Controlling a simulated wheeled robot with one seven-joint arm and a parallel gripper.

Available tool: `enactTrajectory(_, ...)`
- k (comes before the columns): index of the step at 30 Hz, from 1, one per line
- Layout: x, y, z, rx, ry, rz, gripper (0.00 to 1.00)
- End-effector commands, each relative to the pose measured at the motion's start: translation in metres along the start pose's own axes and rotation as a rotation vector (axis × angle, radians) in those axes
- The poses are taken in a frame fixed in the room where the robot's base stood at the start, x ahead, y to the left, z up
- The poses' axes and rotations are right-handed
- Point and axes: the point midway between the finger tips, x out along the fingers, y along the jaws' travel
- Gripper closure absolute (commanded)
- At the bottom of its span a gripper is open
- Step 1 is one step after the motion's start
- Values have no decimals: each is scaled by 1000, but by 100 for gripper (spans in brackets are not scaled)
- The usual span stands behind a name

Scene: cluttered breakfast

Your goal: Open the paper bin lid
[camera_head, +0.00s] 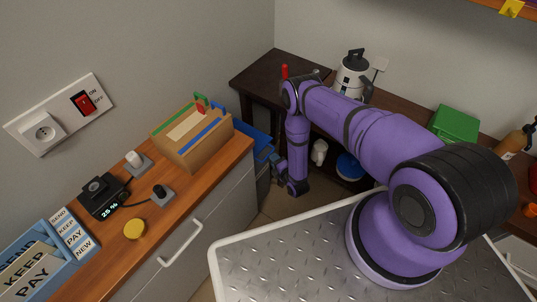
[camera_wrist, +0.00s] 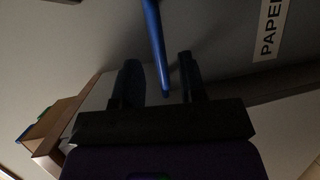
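The blue paper bin (camera_head: 257,138) stands in the gap between the wooden counter and the dark shelf unit, mostly hidden by the counter and my arm. In the wrist view, a white label reading PAPER (camera_wrist: 270,28) is on a dark surface at the upper right. A narrow blue bar (camera_wrist: 154,38) runs down between the fingers of my gripper (camera_wrist: 159,62). The fingers are apart, with visible space on both sides of the bar. I cannot tell whether either touches it. In the head view, my gripper (camera_head: 274,168) is low beside the bin, small and partly hidden.
The wooden counter (camera_head: 205,178) on the left holds a wooden organizer (camera_head: 190,140) near its corner. A drawer handle (camera_head: 181,246) projects from its front. The dark shelf unit (camera_head: 262,70) stands behind my arm. Little free room shows around the bin.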

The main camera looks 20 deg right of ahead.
Motion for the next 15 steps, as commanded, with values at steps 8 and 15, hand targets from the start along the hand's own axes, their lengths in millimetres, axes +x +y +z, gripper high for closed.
enactTrajectory(8, 40, 0, 0, 0, 1, 1, 62)
enactTrajectory(15, 51, 0, -1, 0, 1, 0, 62)
